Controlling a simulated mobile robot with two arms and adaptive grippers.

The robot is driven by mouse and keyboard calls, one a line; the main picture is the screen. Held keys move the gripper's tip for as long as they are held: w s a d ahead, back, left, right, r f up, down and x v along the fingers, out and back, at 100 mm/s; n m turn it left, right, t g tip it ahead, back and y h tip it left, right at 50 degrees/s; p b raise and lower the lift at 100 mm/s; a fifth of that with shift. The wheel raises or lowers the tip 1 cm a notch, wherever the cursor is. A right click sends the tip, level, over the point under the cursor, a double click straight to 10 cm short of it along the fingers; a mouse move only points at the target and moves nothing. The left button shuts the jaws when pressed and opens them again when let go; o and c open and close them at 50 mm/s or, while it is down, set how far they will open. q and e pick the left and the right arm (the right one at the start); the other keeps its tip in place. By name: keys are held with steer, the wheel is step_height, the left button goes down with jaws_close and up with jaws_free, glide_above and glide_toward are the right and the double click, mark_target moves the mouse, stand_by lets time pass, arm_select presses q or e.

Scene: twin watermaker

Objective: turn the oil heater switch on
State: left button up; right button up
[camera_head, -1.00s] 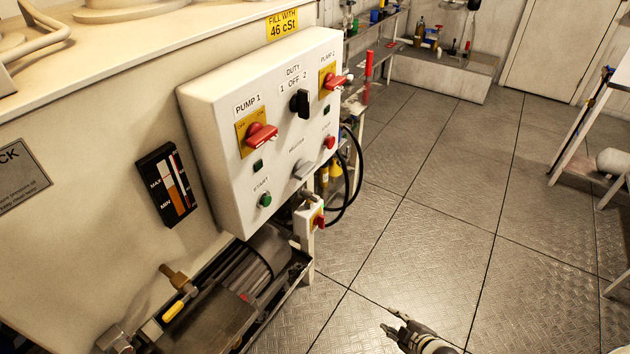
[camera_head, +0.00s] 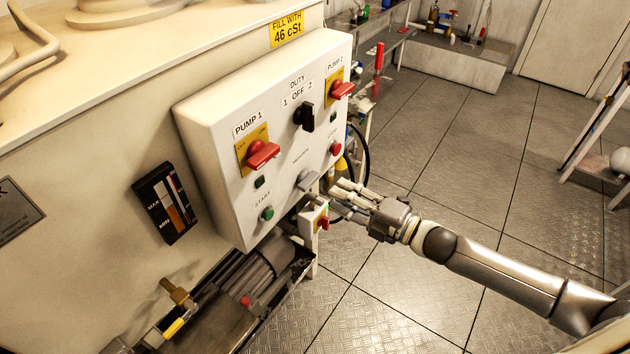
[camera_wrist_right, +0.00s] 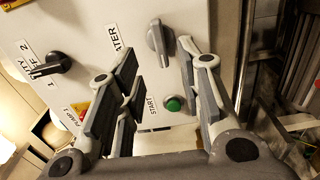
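The oil heater switch (camera_head: 307,180) is a grey rotary knob low on the white control panel, above and right of the green start button (camera_head: 267,214). Its label is blurred in the head view. In the right wrist view the knob (camera_wrist_right: 160,42) shows beside a label reading "ATER", the rest hidden by a finger. My right gripper (camera_head: 338,197) is just right of the knob in the head view. In the wrist view its fingers (camera_wrist_right: 157,52) are open and empty, with the knob between and beyond their tips, apart from them. My left gripper is not in view.
The panel (camera_head: 215,175) also carries red pump 1 (camera_head: 263,154) and pump 2 (camera_head: 341,89) handles, a black duty knob (camera_head: 304,116) and a red button (camera_head: 336,149). A small switch box (camera_head: 314,220) hangs below. Open floor lies to the right.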

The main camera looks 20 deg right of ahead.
mark_target(314, 183)
steer(key=shift+p+x, duration=0.7)
steer(key=shift+x, duration=3.3)
jaws_close()
